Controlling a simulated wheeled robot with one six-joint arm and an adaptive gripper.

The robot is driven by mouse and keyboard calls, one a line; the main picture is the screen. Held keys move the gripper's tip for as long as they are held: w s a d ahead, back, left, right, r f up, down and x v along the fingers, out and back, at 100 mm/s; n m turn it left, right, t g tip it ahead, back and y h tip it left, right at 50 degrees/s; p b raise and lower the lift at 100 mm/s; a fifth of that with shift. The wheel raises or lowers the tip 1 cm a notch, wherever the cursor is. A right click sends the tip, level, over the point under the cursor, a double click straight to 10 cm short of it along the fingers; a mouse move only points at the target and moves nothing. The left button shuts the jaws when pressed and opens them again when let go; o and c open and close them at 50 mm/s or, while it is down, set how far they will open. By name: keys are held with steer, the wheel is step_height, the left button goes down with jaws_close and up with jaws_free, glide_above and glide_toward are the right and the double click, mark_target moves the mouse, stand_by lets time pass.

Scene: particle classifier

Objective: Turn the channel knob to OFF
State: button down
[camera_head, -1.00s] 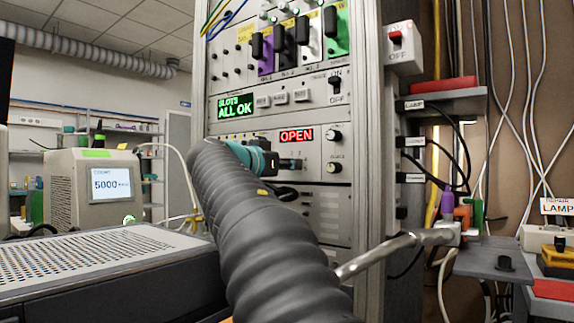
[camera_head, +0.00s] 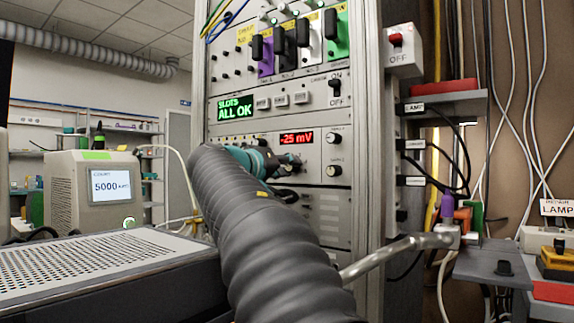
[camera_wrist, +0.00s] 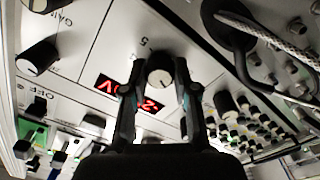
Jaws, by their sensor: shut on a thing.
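The channel knob (camera_wrist: 160,77) is a small round knob with a pale face and a dark pointer line, on a light panel. In the wrist view my gripper (camera_wrist: 159,84) has one finger on each side of it, shut on it. In the head view my gripper (camera_head: 283,166) is at the rack panel, below the red display (camera_head: 297,138), which reads about -25 mV. My arm hides part of this panel.
Two black knobs (camera_head: 334,138) sit right of the display. A green screen (camera_head: 235,107) above reads ALL OK. A perforated grey box (camera_head: 90,262) stands at lower left.

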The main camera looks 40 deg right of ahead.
steer(key=shift+n+p, duration=1.8)
steer(key=shift+n, duration=2.8)
steer(key=c, duration=0.9)
jaws_free()
steer(key=v, duration=1.2)
